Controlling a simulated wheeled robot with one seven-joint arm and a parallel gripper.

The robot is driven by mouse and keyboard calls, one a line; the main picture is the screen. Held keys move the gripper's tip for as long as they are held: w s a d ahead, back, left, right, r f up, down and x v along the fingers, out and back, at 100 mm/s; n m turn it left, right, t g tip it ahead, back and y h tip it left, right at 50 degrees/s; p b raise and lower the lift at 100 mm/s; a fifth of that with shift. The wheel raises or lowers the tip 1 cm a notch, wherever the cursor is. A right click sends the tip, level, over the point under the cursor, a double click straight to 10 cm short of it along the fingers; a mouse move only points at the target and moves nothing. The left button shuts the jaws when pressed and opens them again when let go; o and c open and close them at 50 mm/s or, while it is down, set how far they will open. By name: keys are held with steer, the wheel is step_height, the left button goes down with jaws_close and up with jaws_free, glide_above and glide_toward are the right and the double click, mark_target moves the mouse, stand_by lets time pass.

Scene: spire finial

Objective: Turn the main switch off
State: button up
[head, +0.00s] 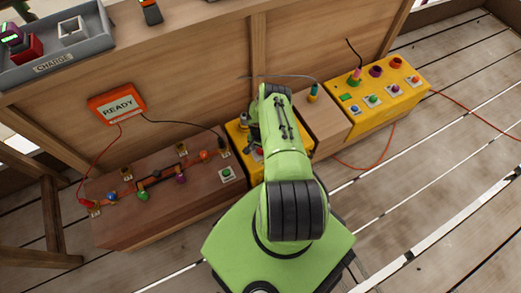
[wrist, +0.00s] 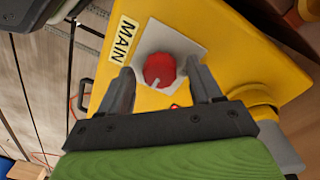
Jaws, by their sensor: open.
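The main switch is a red round knob (wrist: 160,70) on a pale square plate (wrist: 185,45), set in a yellow box (wrist: 235,50) with a "MAIN" label (wrist: 123,39). A light mark shows on the knob. In the wrist view my gripper (wrist: 162,82) is open, with one finger at each side of the knob. I cannot tell whether the fingers touch it. In the head view my green arm covers most of the yellow box (head: 237,132), and a small red part of the knob (head: 260,152) shows beside the arm. The gripper's fingertips are hidden there.
A second yellow box (head: 405,97) with coloured buttons stands to the right. A grey "CHARGE" tray (head: 95,50) sits on the bench top. Cables run around the boxes.

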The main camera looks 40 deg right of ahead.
steer(key=shift+c, duration=0.4)
steer(key=c, duration=1)
steer(key=shift+o, duration=0.2)
